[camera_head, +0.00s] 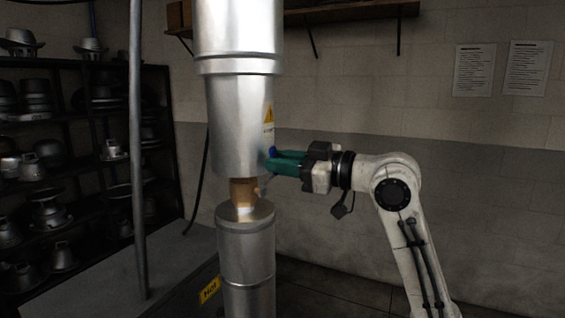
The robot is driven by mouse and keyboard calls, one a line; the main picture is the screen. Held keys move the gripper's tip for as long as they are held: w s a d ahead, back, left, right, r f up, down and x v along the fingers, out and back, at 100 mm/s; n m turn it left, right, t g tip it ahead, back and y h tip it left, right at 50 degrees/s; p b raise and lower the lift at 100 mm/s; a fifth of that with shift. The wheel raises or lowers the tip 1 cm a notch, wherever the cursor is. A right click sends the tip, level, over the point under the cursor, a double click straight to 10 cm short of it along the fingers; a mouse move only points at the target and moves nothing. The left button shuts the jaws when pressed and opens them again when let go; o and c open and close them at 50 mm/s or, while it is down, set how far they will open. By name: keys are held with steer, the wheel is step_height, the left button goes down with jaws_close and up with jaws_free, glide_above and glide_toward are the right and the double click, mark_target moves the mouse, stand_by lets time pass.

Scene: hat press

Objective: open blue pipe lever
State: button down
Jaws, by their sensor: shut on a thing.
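A small part of the blue lever (272,153) shows at the right edge of the upper steel pipe (238,110), at the tips of my gripper. My gripper (279,162) reaches in from the right with its green fingers pointing left. It is shut on the blue lever, and the fingers and the pipe hide most of the lever. A brass-coloured fitting (243,192) sits between the upper pipe and the lower steel cylinder (246,250). The lever's exact angle cannot be told.
A dark shelf (103,181) with several metal hat moulds stands at the left. A thin grey pole (137,150) rises in front of it. A wooden shelf (340,14) is on the back wall. Open floor lies at the lower right behind my arm.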

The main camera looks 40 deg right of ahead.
stand_by(0.3)
steer(key=shift+w+d+r+m+p, duration=0.2)
steer(key=shift+d+m+p, duration=0.3)
steer(key=shift+m, duration=0.1)
steer(key=shift+w+d+r+m+p, duration=0.2)
steer(key=shift+d+m+p, duration=0.2)
steer(key=shift+m, duration=0.2)
steer(key=shift+w+d+f+m+p, duration=0.15)
steer(key=shift+d+m+p, duration=0.15)
steer(key=shift+d+m, duration=0.4)
steer(key=shift+a, duration=0.1)
steer(key=c, duration=1)
jaws_free()
steer(key=shift+c, duration=0.2)
steer(key=b+v, duration=0.2)
steer(key=v, duration=0.8)
steer(key=shift+s, duration=0.35)
steer(key=shift+d+f, duration=0.1)
steer(key=shift+d, duration=0.1)
